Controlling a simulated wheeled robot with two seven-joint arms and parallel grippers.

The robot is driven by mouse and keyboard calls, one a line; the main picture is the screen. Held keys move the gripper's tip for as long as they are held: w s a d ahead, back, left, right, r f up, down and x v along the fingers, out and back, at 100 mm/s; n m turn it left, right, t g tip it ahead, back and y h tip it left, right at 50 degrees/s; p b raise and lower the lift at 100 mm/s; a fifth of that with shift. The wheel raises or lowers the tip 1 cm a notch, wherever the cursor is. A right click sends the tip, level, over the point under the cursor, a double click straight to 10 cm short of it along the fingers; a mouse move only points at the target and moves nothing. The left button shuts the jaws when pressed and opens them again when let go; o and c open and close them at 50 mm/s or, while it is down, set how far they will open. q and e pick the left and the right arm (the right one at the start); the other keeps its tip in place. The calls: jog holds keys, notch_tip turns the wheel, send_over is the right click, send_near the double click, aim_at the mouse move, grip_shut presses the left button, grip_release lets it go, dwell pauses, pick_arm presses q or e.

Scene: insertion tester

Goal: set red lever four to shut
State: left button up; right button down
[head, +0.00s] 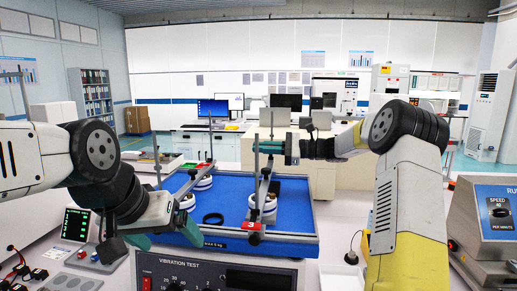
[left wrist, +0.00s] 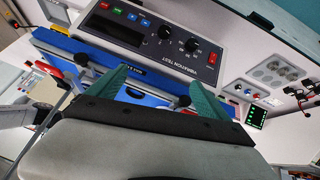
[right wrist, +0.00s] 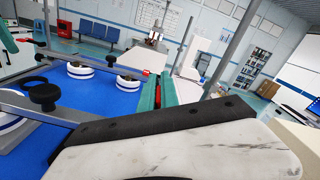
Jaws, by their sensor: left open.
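A vibration tester (head: 200,275) carries a blue table (head: 225,222) with clamp bars across it. A red lever (head: 253,239) sits at the near end of the right bar, and another red lever (head: 187,166) is at the far end of the left bar. My right gripper (head: 272,148) is at the far end of the right bar. Its close-set fingers (right wrist: 158,92) have a red lever (right wrist: 174,98) between them.
White-ringed round pieces (head: 203,183) and a black ring (head: 213,219) lie on the blue table. Upright posts and black knobs (right wrist: 42,97) stand along the bars. A green-lit display (head: 75,224) is at left and a grey machine with a dial (head: 498,210) at right.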

dwell(0.3)
jog(key=shift+s+a+f+n, duration=0.1)
jog(key=shift+s+f+n, duration=0.3)
jog(key=shift+n, duration=0.75)
jog(key=shift+s+a+f+n, duration=0.1)
jog(key=shift+s+f+n, duration=0.2)
jog(key=shift+n, duration=0.9)
jog(key=shift+s+f+n, duration=0.3)
jog(key=shift+f+n, duration=0.15)
jog(key=shift+n, duration=0.7)
jog(key=c, duration=1.6)
grip_release()
